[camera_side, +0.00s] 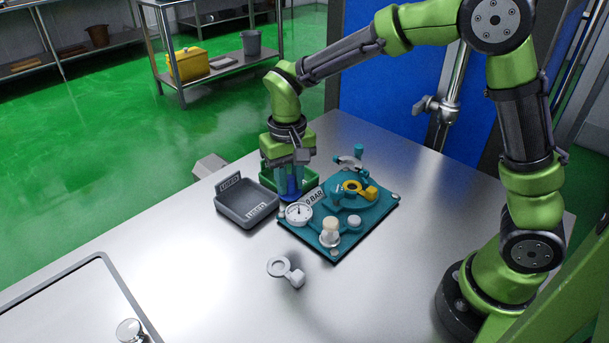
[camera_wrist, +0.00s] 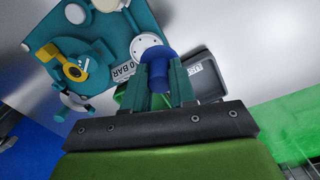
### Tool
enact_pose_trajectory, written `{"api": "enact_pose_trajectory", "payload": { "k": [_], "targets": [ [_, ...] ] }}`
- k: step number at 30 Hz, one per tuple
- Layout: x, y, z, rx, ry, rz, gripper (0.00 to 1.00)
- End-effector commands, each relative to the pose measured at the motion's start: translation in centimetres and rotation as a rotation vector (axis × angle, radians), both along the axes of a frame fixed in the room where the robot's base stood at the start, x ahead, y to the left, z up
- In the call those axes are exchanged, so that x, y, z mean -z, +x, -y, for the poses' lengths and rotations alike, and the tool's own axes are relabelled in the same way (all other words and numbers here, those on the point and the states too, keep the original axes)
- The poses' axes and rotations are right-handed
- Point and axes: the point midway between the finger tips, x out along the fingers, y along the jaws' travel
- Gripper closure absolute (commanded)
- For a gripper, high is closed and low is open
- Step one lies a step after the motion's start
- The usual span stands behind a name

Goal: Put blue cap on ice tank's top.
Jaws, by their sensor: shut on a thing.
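My gripper (camera_side: 289,186) is shut on the blue cap (camera_side: 292,187), pointing down at the left edge of the teal base plate (camera_side: 337,256). In the wrist view the blue cap (camera_wrist: 157,69) sits between the two teal fingers, beside the white gauge disc (camera_wrist: 149,47). A round teal body (camera_side: 350,201), which looks like the ice tank, stands on the plate with a yellow ring piece (camera_side: 358,188) on it. The cap is apart from this body. The fingers partly hide the cap.
A grey tray (camera_side: 232,212) lies left of my gripper, with a green tray (camera_side: 310,180) behind. The gauge (camera_side: 299,213) and a cream-topped fitting (camera_side: 330,228) stand on the plate. A loose grey ring piece (camera_side: 280,267) lies in front. The table's front is mostly clear.

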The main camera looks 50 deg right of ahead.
Motion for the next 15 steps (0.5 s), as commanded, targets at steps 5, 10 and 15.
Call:
{"api": "enact_pose_trajectory", "payload": {
  "k": [5, 10, 15],
  "targets": [
    [0.5, 2.4, -5.4, -0.003, 0.002, 0.001, 1.00],
    [1.2, 3.0, -7.4, 0.000, 0.002, 0.000, 1.00],
    [4.4, 3.0, -7.6, 0.000, 0.002, -0.003, 1.00]
  ]
}}
